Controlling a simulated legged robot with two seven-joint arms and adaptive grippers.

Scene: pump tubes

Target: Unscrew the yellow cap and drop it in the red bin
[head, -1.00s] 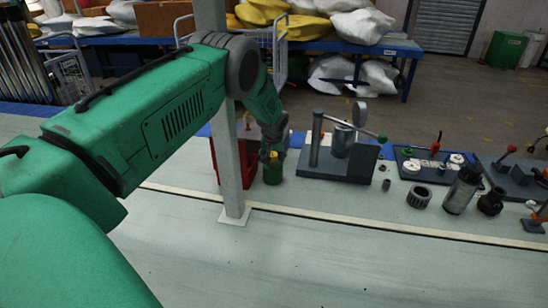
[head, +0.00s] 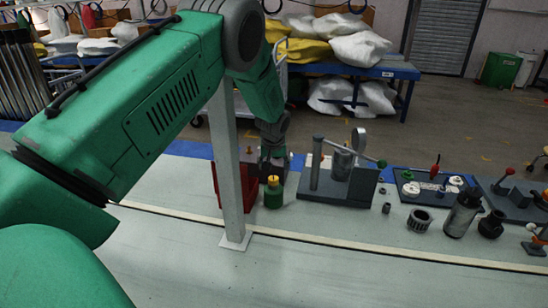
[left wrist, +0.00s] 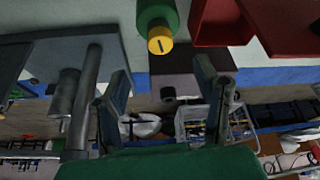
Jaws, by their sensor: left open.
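A green bottle (head: 273,198) stands upright on the table with the yellow cap (head: 273,182) on its top. The red bin (head: 248,187) is just left of it, partly hidden by the grey post. My left gripper (head: 271,148) is above and behind the cap, apart from it; its fingers are hard to make out there. In the left wrist view, the open, empty fingers (left wrist: 163,78) show with the slotted yellow cap (left wrist: 160,41) ahead of them, on the green bottle (left wrist: 156,12). The red bin (left wrist: 222,22) is beside the bottle. My right gripper is not in view.
A grey post (head: 228,160) stands upright in front of the bin. A dark pump fixture (head: 340,185) is right of the bottle. A grey ring (head: 419,220), a cylinder (head: 462,213) and a blue board (head: 425,187) lie farther right. The front of the table is clear.

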